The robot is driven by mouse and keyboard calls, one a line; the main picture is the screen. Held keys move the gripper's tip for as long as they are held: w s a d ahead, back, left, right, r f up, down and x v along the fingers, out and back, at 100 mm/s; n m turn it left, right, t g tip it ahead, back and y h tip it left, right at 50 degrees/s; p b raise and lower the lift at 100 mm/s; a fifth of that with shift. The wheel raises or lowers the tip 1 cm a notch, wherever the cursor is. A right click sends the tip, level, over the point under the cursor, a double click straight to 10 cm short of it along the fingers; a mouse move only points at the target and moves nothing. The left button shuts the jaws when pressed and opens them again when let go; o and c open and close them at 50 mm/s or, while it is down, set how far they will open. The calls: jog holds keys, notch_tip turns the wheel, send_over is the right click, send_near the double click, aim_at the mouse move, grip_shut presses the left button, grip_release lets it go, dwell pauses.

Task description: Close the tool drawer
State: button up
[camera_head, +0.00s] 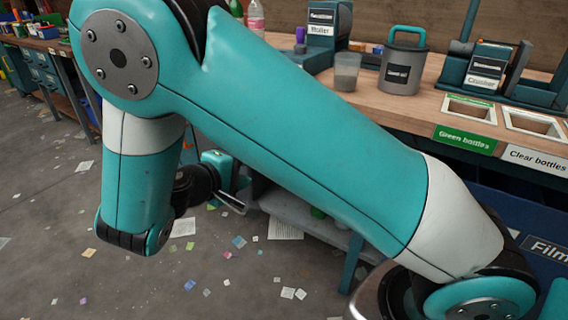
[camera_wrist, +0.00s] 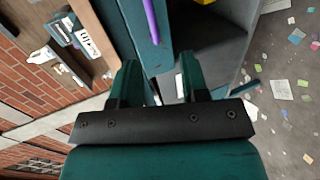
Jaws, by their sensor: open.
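My gripper (camera_wrist: 160,85) is open in the wrist view, with its two teal fingers apart. A teal panel with a purple bar (camera_wrist: 151,20) reaches down between and beyond the fingertips. It may be part of the tool drawer, but I cannot tell how far the drawer stands out or whether the fingers touch it. In the head view my arm crosses the picture, and my gripper (camera_head: 236,203) is low beside the bench, partly hidden. A teal box-like part (camera_head: 217,166) shows just behind it. The drawer's full front is not visible there.
The wooden bench (camera_head: 420,105) carries a grey lidded bucket (camera_head: 402,68), a cup (camera_head: 347,72) and labelled machines. A grey lower shelf (camera_head: 290,210) is under it. Another bench with drawers (camera_head: 42,70) stands far left. The floor (camera_head: 60,240) is open, with scattered paper scraps.

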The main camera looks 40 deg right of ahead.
jog(key=shift+t+h, duration=0.4)
jog(key=shift+h, duration=0.2)
jog(key=b+x, duration=1.2)
jog(key=x, duration=0.4)
jog(key=shift+w+f, duration=0.15)
jog(key=shift+f, duration=0.05)
jog(key=shift+w+d, duration=0.1)
jog(key=shift+d, duration=0.2)
grip_shut()
jog(key=shift+w+d+r+p, duration=0.1)
jog(key=shift+w+d+p, duration=0.2)
jog(key=shift+d, duration=0.35)
jog(key=shift+w+d+f+p, duration=0.15)
jog(key=shift+d+p, duration=0.2)
jog(key=shift+d, duration=0.3)
jog(key=shift+w+d+r+p, duration=0.15)
jog(key=shift+w+d+p, duration=0.15)
jog(key=shift+d, duration=0.35)
